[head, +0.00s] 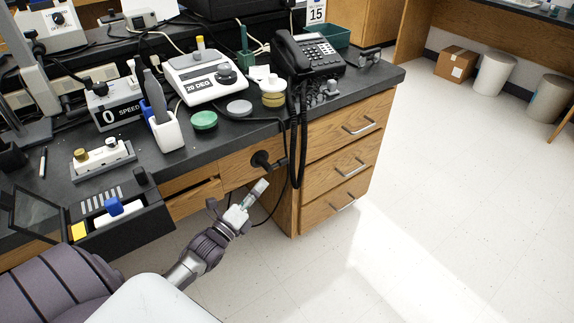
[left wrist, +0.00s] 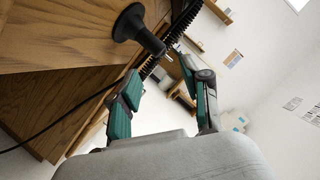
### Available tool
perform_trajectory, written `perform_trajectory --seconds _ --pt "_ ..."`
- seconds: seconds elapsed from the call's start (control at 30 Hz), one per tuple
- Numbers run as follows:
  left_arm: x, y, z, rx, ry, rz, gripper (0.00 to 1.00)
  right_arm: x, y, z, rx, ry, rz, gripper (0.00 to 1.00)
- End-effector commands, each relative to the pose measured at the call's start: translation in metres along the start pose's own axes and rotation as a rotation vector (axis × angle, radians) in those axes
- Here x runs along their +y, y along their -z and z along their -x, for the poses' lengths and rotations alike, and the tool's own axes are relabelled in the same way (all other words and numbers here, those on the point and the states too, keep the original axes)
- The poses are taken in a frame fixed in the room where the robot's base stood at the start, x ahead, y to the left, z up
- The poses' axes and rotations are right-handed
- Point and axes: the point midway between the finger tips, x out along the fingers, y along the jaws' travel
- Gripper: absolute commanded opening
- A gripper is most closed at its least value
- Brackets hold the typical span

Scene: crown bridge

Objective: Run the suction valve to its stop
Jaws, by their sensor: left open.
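What looks like the suction valve, a black round fitting with a short stem (head: 263,160), sticks out from the wooden bench front below the worktop. In the left wrist view, the black fitting (left wrist: 135,27) is at the upper middle, its stem pointing down and right to a small metal tip. My left gripper (head: 257,190) is just below the fitting, apart from it. Its two green-padded fingers (left wrist: 165,88) are spread and hold nothing. The valve stem lies beyond the fingertips. My right gripper is in neither view.
An open black case (head: 130,225) juts from the bench at the left. The floor (head: 450,200) at the right is clear.

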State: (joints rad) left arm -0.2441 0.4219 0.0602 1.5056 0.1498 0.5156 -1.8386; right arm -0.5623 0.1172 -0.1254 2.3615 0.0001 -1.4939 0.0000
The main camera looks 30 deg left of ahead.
Motion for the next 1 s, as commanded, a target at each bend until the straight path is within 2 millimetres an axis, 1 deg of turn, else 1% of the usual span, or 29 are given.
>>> perform_trajectory --seconds 0.03,0.1,0.27,0.3,0.4,0.5,0.7,0.97,1.0 --pt "0.0 0.0 -0.012 -0.001 0.004 0.0 0.47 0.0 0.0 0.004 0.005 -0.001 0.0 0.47" --pt "0.0 0.0 -0.028 -0.001 0.004 0.0 0.47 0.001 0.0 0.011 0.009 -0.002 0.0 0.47" --pt "0.001 0.001 -0.062 0.0 0.003 0.001 0.47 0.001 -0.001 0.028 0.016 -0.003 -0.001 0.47" --pt "0.001 0.001 -0.07 0.0 0.002 0.0 0.47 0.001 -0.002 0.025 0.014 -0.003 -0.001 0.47" --pt "0.001 0.001 -0.087 0.001 0.0 0.001 0.47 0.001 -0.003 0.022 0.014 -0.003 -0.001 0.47" --pt "0.001 0.001 -0.099 0.0 0.0 0.002 0.47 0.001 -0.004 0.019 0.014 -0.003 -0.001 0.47" --pt "0.001 0.001 -0.111 0.001 -0.003 0.001 0.47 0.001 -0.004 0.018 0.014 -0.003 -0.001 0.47" --pt "0.001 0.001 -0.111 0.001 -0.003 0.001 0.47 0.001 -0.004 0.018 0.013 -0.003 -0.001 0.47" --pt "0.001 0.001 -0.111 0.001 -0.003 0.002 0.41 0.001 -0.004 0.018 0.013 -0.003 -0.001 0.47"
